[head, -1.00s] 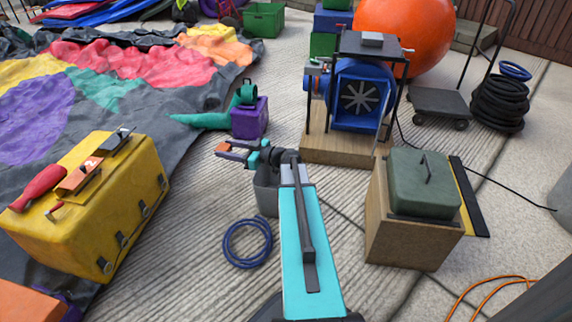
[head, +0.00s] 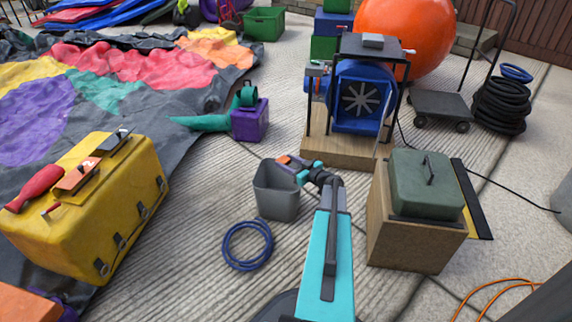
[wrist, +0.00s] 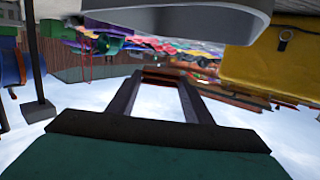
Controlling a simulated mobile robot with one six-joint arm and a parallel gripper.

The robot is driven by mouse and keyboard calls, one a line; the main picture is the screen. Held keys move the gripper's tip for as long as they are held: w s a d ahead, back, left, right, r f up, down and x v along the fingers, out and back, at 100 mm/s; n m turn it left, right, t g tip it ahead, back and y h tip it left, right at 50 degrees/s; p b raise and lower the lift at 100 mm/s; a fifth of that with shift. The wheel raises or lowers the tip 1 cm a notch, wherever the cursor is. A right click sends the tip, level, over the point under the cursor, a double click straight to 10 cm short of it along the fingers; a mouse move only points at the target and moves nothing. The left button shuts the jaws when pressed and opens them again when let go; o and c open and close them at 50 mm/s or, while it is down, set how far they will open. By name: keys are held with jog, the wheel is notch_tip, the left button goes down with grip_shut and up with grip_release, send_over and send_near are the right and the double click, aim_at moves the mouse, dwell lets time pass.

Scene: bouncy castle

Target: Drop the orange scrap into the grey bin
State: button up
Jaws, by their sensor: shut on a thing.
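The orange scrap (head: 283,159) is a small piece at the tip of my gripper (head: 290,162). My gripper is shut on it. In the wrist view, my gripper's dark fingers (wrist: 160,88) reach forward, with a thin reddish edge between their tips. The grey bin (head: 276,204) is an open tub standing upright on the paving. My gripper and the scrap show at its far rim and appear to be above it; the exact height is hard to tell. A pale grey wall (wrist: 185,18), likely the bin, fills the top of the upside-down wrist view.
A blue blower (head: 360,98) on a wooden base stands behind the bin. A wooden box with a green case (head: 425,183) is at right. A blue coil (head: 247,245) lies in front. A yellow toolbox (head: 120,215) with tools on top is at left.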

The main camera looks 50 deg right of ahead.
jog(key=shift+f, duration=0.15)
jog(key=shift+f+p, duration=1)
jog(key=shift+f, duration=1.8)
jog(key=o, duration=1.1)
jog(key=shift+s, duration=0.1)
jog(key=s+r+p, duration=0.2)
jog(key=s+p, duration=0.1)
jog(key=s, duration=1)
jog(key=shift+s+a, duration=0.2)
jog(key=shift+a, duration=0.05)
